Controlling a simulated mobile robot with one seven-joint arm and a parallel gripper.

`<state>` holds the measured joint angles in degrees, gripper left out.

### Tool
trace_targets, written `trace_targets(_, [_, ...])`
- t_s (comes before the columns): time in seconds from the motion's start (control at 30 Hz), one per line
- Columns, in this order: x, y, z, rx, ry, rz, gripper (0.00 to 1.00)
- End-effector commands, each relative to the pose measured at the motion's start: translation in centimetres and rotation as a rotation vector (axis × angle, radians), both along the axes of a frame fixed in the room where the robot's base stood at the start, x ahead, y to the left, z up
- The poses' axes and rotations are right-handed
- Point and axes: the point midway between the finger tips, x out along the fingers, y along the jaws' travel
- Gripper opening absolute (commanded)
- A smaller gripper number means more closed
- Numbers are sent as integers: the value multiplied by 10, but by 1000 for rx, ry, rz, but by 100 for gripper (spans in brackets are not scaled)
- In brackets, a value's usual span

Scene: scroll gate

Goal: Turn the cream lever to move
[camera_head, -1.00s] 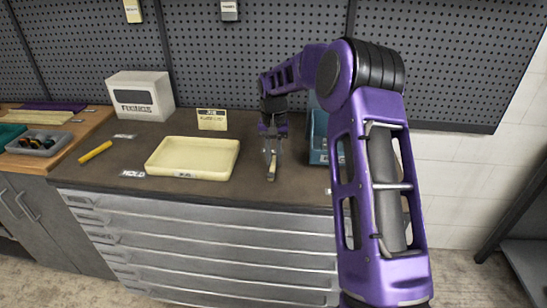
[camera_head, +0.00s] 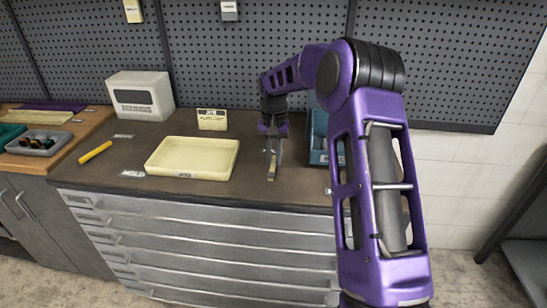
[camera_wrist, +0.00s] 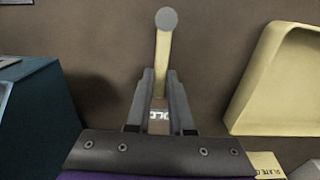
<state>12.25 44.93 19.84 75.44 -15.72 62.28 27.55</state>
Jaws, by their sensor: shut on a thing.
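The cream lever (camera_wrist: 163,55) is a slim bar with a grey round end, standing out between my fingers in the wrist view. My gripper (camera_wrist: 160,95) is shut on it, with one dark finger on each side. In the head view my gripper (camera_head: 272,152) is low over the brown bench top, and the lever's end (camera_head: 271,173) shows just below the fingers. The rest of the lever is mostly hidden by the gripper there.
A shallow cream tray (camera_head: 150,168) lies left of my gripper, with a small cream sign (camera_head: 211,119) behind it. A blue bin (camera_head: 318,155) stands close on the right. A white box (camera_head: 140,96) and a yellow stick (camera_head: 95,152) are farther left. A pegboard wall rises behind.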

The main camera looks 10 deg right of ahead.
Motion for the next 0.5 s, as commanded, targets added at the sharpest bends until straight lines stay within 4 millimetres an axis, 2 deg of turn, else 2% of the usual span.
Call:
trace_targets(0.27, [0,-1,1,0,-1,-16,0])
trace_targets(0.5, [-3,-8,2,-2,-2,-120,0])
